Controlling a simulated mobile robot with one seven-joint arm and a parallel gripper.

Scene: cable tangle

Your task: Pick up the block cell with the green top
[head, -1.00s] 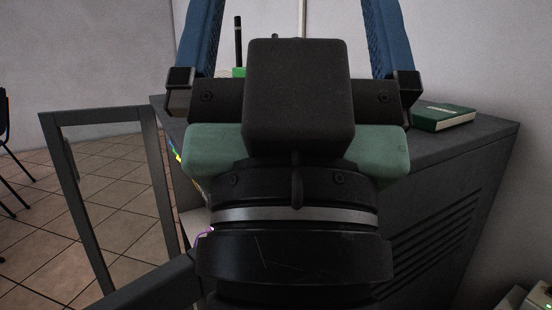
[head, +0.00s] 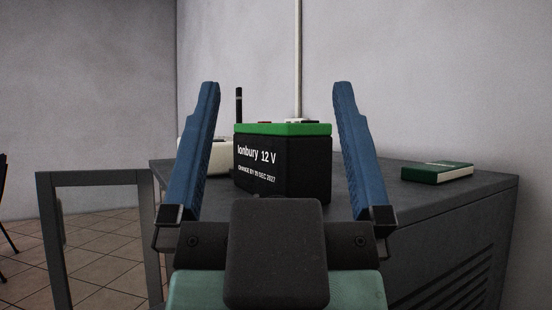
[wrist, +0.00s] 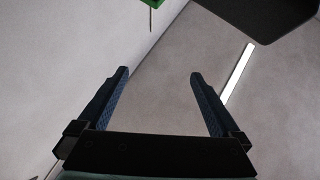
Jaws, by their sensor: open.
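The gripper's body is nearer the camera and covers part of the cell's lower front. No contact with the cell shows.
A white box (head: 222,155) with a black antenna (head: 239,103) stands behind the left finger. A green book (head: 437,172) lies on the cabinet top (head: 400,197) at the right. A grey frame (head: 95,178) stands at the left. The cabinet top between cell and book looks clear.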

